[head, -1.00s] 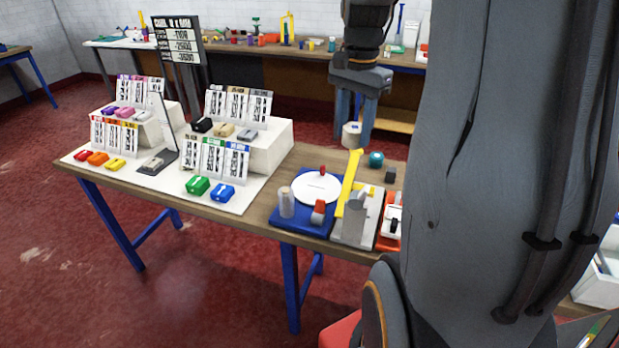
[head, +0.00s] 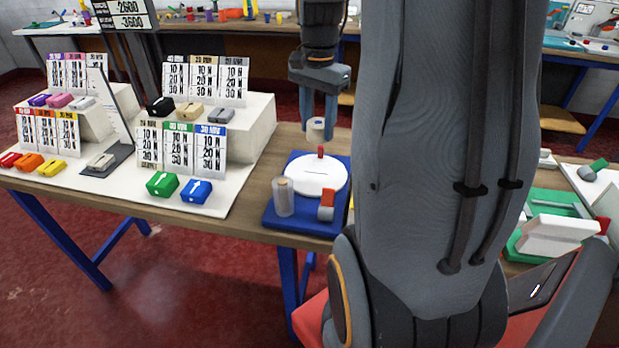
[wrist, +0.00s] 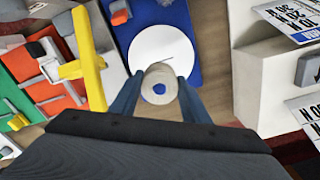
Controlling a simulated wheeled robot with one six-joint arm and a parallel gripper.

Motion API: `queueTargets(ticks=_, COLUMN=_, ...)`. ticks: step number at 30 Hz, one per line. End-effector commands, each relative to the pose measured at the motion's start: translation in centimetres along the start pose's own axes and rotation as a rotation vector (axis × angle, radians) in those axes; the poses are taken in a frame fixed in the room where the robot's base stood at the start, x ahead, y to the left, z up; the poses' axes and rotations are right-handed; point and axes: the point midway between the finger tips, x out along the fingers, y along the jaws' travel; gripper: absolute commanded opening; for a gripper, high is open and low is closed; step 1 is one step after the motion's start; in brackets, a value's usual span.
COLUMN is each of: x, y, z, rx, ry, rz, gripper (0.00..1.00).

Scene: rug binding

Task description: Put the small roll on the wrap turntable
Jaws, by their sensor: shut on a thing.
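The small roll (head: 317,129) is pale with a blue core. My gripper (head: 318,124) is shut on it and holds it in the air, behind and above the wrap turntable. The roll also shows between the fingertips in the wrist view (wrist: 160,84). The wrap turntable is a round white disc (head: 310,178) on a blue base (head: 268,220), with a red knob (head: 320,152) at the disc's back edge and a red-topped block (head: 327,205) at the front right. A clear cylinder (head: 283,197) stands on the base's left front. In the wrist view the disc (wrist: 165,45) lies beyond the roll.
A white display step (head: 235,135) with label cards and coloured blocks stands left of the turntable. In the wrist view a yellow arm (wrist: 88,60) stands beside the turntable. My arm hides much of the bench on the right. Bare wood shows around the blue base.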

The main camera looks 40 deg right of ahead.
Motion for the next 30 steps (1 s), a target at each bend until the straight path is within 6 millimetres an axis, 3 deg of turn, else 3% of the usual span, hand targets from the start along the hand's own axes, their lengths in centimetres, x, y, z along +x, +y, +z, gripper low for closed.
queueTargets(ticks=24, x=10.2, y=-0.2, z=0.2, rx=-0.005, ry=-0.002, rz=0.003, gripper=0.19)
queueTargets(ticks=30, x=10.9, y=-0.2, z=0.1, rx=-0.004, ry=0.001, rz=0.0, gripper=0.19)
